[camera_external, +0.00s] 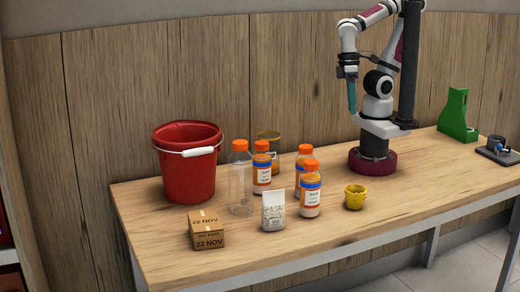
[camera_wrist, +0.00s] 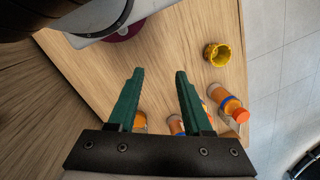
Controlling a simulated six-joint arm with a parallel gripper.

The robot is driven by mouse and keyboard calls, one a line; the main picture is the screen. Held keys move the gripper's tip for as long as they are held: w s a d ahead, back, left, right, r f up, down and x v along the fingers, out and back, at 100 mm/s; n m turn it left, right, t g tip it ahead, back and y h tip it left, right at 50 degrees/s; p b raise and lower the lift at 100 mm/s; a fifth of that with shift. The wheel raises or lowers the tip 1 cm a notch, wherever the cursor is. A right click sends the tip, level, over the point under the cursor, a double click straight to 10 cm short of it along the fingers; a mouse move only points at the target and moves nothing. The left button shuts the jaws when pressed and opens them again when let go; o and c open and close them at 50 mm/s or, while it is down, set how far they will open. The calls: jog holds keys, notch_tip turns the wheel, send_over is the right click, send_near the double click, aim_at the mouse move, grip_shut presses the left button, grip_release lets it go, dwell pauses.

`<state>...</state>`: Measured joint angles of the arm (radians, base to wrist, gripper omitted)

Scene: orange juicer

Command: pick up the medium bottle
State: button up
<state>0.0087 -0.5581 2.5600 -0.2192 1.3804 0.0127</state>
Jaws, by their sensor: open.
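Several orange-capped bottles stand on the table in the external view. A clear, empty-looking one (camera_external: 240,190) is at the left, a labelled orange one (camera_external: 262,172) is beside it, and a labelled one (camera_external: 310,195) is at the front right. Another orange-capped bottle (camera_external: 304,151) is partly hidden behind the front one. I cannot tell for certain which is the medium bottle. My gripper (camera_external: 351,108) hangs above the table, right of the bottles and apart from them. In the wrist view its green fingers (camera_wrist: 158,75) are spread and empty. One bottle (camera_wrist: 228,102) shows right of them; others are partly hidden by the gripper.
A yellow cup (camera_external: 354,198) stands right of the bottles. A white packet (camera_external: 273,212) and a cardboard box (camera_external: 207,230) are in front. A green holder (camera_external: 456,115) is at the far right.

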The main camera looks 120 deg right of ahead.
jog(key=o, duration=0.8)
jog(key=w+d+r+n+g+h, duration=0.1)
jog(key=w+d+r+n+h, duration=0.15)
jog(key=w+n, duration=0.4)
jog(key=n+t+h, duration=0.7)
jog(key=n+h, duration=0.4)
jog(key=n, duration=1.2)
send_near(233, 168)
jog(key=shift+m, duration=0.25)
jog(key=s+x, duration=0.1)
jog(key=x, duration=0.3)
jog(key=s+x, duration=0.1)
jog(key=x, duration=0.4)
jog(key=s+d+x, duration=0.1)
jog(key=x, duration=0.3)
jog(key=shift+w+d+f, duration=0.1)
jog(key=shift+d+f, duration=0.2)
